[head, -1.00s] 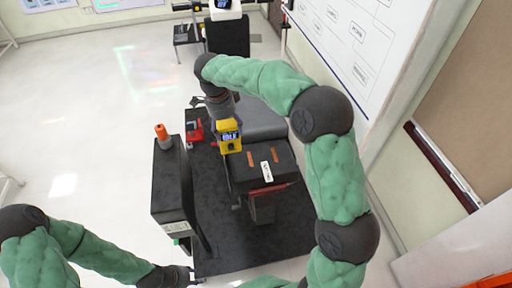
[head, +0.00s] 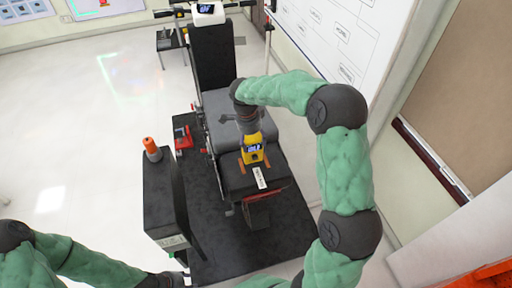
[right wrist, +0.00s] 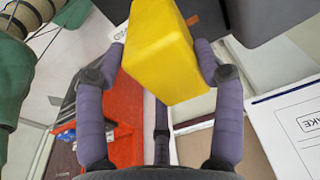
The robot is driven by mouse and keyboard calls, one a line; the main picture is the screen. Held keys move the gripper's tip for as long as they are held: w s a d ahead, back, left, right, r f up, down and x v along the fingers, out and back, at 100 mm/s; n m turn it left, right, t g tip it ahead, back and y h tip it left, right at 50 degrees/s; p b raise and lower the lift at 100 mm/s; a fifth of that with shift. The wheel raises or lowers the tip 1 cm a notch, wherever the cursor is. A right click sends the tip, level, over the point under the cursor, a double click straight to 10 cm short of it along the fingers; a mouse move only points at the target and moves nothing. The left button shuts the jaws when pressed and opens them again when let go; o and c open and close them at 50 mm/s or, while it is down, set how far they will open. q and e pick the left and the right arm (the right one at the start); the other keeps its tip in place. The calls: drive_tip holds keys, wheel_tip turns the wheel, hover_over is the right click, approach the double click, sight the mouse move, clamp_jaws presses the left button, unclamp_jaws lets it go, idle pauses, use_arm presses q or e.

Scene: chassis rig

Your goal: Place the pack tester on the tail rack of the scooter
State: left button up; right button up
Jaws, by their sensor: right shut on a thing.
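The yellow pack tester (head: 253,152), with a small lit screen, is in my right gripper (head: 249,132). The right wrist view shows the fingers shut on both sides of the yellow tester (right wrist: 163,50). The scooter's seat (head: 224,108) is dark grey. Its black tail rack (head: 240,186) has orange strips and a white label. In the head view the tester overlaps the rack's seat-side part, between the strips; I cannot tell whether it touches. My left gripper (head: 174,279) is at the bottom edge, partly cut off, and its fingers are unclear.
A black cabinet (head: 160,200) stands left of the scooter with an orange-topped item (head: 151,148) on it. A red item (head: 182,138) lies on the black mat (head: 225,255) beside the scooter. A whiteboard (head: 350,45) is on the right wall. The floor at left is clear.

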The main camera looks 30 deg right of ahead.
sight(256, 148)
drive_tip(key=shift+s+d+f, duration=0.1)
drive_tip(key=shift+d+f, duration=0.45)
drive_tip(key=shift+f, duration=0.15)
drive_tip(key=shift+d+f, duration=0.1)
drive_tip(key=shift+f, duration=1.5)
drive_tip(key=shift+f, duration=0.2)
drive_tip(key=o, duration=1.7)
drive_tip(key=shift+r, duration=0.15)
drive_tip(key=r, duration=0.4)
drive_tip(key=a+r, duration=0.1)
drive_tip(key=r, duration=0.7)
drive_tip(key=shift+a, duration=0.25)
